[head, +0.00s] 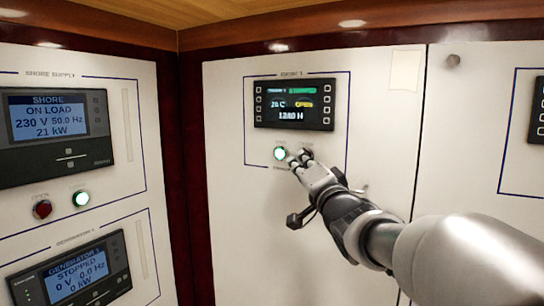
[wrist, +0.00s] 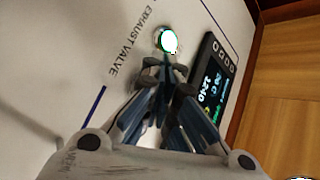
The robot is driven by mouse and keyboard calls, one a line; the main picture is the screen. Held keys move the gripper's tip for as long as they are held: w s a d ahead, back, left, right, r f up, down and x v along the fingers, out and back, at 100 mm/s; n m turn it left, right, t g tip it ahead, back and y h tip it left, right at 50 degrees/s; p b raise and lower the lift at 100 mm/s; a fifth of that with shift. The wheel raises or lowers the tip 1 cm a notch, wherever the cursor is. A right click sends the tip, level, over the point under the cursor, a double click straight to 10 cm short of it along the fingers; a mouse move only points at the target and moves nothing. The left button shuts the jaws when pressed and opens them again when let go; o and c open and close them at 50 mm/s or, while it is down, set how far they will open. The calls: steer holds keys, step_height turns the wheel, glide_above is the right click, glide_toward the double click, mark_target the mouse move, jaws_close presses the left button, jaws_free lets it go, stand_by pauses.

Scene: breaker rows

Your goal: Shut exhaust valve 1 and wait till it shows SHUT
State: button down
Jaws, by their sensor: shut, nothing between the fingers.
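The engine panel's display (head: 294,103) shows a green field at the top, a yellow word that looks like OPEN, and 1240 H. Below it a lit green button (head: 280,153) is just left of my gripper (head: 301,160). The lit button (wrist: 168,41) also shows in the wrist view, beside the label EXHAUST VALVE (wrist: 133,40). My gripper (wrist: 165,74) is shut and empty, its fingertips close to the panel face. They hide the spot right of the lit button; I cannot tell whether they touch anything there.
On the left wall are the SHORE display (head: 52,130), reading ON LOAD, with a red button (head: 42,209) and a lit green button (head: 81,199) below. The GENERATOR display (head: 75,272) reads STOPPED. A blank pale note (head: 405,71) is right of the engine display.

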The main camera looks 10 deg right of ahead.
steer(key=shift+w+d, duration=0.1)
steer(key=shift+w, duration=0.1)
steer(key=shift+s, duration=0.1)
stand_by(0.4)
steer(key=shift+s+a+b, duration=0.35)
steer(key=shift+s+a, duration=0.15)
steer(key=shift+s, duration=0.15)
steer(key=shift+s+a+b, duration=0.65)
steer(key=shift+s+a, duration=0.1)
steer(key=shift+s, duration=0.25)
steer(key=shift+s+a+b, duration=0.65)
steer(key=shift+s+a, duration=0.05)
steer(key=shift+s, duration=0.3)
